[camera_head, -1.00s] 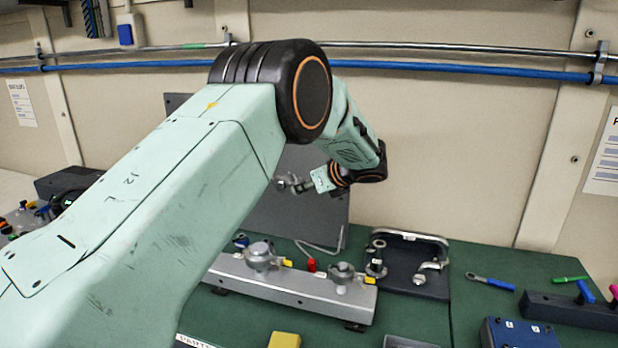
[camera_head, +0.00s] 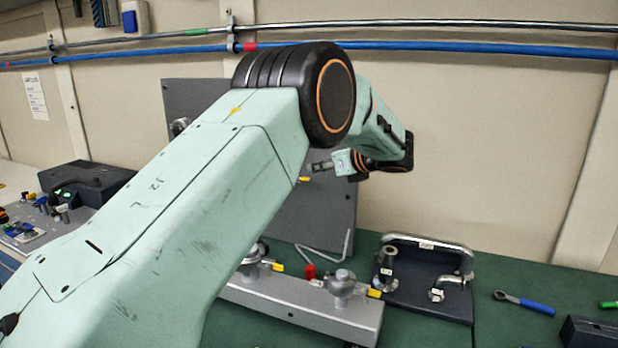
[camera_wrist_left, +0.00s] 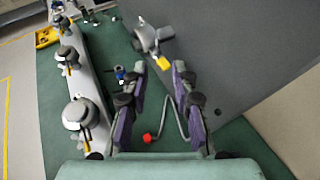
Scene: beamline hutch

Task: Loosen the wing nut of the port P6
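My left gripper (camera_head: 318,167) is in front of the upright grey panel (camera_head: 325,215). In the left wrist view the gripper (camera_wrist_left: 158,68) is open, with nothing between its dark and purple fingers. A metal port fitting with wing-like lobes (camera_wrist_left: 150,36) sits on the panel just beyond the fingertips, apart from them as far as I can tell. Its yellow-orange tag (camera_wrist_left: 165,80) shows between the fingers; no label can be read, so I cannot confirm it is P6. In the head view my arm hides most of this fitting. My right gripper is not in view.
A grey rail (camera_head: 315,306) with several metal fittings stands on the green table. A bent rod (camera_wrist_left: 172,118) and a red piece (camera_wrist_left: 147,138) lie near the panel. A dark tray (camera_head: 425,300) and a blue-handled wrench (camera_head: 524,303) are at right.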

